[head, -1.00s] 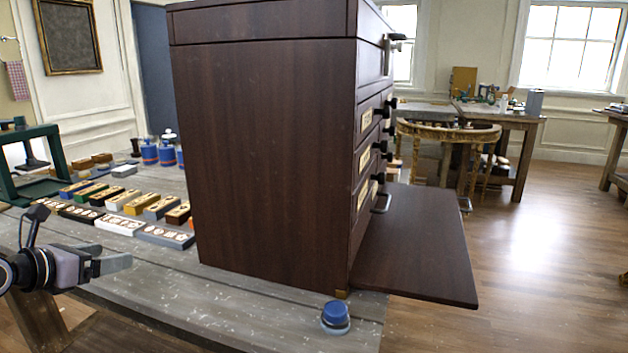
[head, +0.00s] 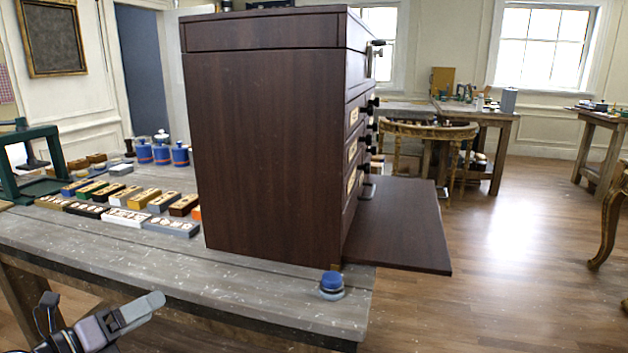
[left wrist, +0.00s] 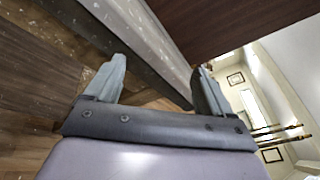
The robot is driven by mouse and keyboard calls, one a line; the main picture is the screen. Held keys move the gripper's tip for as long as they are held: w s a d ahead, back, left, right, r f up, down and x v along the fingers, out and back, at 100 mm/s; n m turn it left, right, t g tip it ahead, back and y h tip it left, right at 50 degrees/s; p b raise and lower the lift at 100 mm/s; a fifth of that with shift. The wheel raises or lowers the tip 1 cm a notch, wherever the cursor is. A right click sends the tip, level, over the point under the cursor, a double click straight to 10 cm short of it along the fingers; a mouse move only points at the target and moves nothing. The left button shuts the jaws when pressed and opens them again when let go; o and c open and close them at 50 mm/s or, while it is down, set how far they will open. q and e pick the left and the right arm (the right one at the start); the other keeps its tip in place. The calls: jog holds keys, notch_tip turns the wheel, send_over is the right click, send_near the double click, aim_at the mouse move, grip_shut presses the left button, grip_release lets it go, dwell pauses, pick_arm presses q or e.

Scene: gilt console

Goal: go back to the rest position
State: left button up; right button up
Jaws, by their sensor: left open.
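My left gripper (head: 143,308) is at the lower left of the head view, in front of the near edge of the grey worktable (head: 270,300). It is empty. In the left wrist view its two fingers (left wrist: 158,88) stand apart with nothing between them, and the table's edge and the floor show beyond. My right gripper is in neither view.
A dark wooden cabinet (head: 265,150) stands on the table, with a flat board (head: 400,225) jutting out at its right. A blue-topped round object (head: 331,284) sits near the table's front corner. Several blocks (head: 125,217) and blue jars (head: 162,154) lie left. Open floor (head: 500,270) is at right.

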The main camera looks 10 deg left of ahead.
pick_arm(q)
jog(key=s+d+f+n+g+y+p, duration=0.1)
jog(key=s+d+f+n+g+y, duration=0.1)
jog(key=s+d+f+n, duration=0.7)
jog(key=s+d+f+n+g+y+p, duration=0.1)
jog(key=s+d+f+n+g+y, duration=0.1)
jog(key=s+d+f+n, duration=0.7)
notch_tip(320, 180, down, 5)
jog(key=n+g, duration=0.1)
jog(key=n, duration=0.9)
jog(key=shift+d+n, duration=0.4)
